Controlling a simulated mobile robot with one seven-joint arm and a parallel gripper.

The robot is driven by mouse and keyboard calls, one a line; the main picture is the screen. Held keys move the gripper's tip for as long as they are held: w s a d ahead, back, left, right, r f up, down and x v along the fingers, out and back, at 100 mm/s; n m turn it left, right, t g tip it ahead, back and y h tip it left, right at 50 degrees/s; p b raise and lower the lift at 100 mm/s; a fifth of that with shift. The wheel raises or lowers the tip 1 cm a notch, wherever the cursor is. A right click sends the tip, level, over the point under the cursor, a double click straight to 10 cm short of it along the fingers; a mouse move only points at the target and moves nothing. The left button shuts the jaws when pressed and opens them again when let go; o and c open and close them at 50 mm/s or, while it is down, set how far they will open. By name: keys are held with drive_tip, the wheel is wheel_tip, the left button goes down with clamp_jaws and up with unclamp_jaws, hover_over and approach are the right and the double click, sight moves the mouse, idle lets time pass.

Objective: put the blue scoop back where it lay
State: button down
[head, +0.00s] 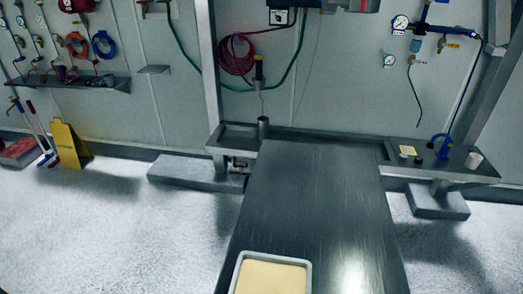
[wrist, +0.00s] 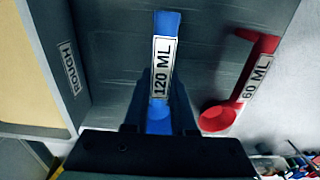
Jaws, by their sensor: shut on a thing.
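The blue scoop (wrist: 168,30) carries a "120 ML" label and shows in the middle of the wrist view. My gripper (wrist: 160,90) is shut on it, with a dark finger on each side of the scoop. The lower part of the scoop is partly hidden by the gripper. I cannot tell whether the scoop touches the table or is held above it. The blue scoop and my gripper do not show in the head view.
A red "60 ML" scoop (wrist: 217,118) is close on the right. On the left is a tray wall labelled "ROUGH" (wrist: 70,70). A pale-rimmed tray of yellowish powder (head: 304,262) sits at the near end of the metal table (head: 315,190), which looks otherwise bare in the head view.

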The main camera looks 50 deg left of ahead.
drive_tip(key=shift+f, duration=0.5)
drive_tip(key=c, duration=0.7)
unclamp_jaws()
drive_tip(key=shift+o, duration=0.2)
drive_tip(key=shift+r, duration=0.15)
wheel_tip(320, 180, up, 13)
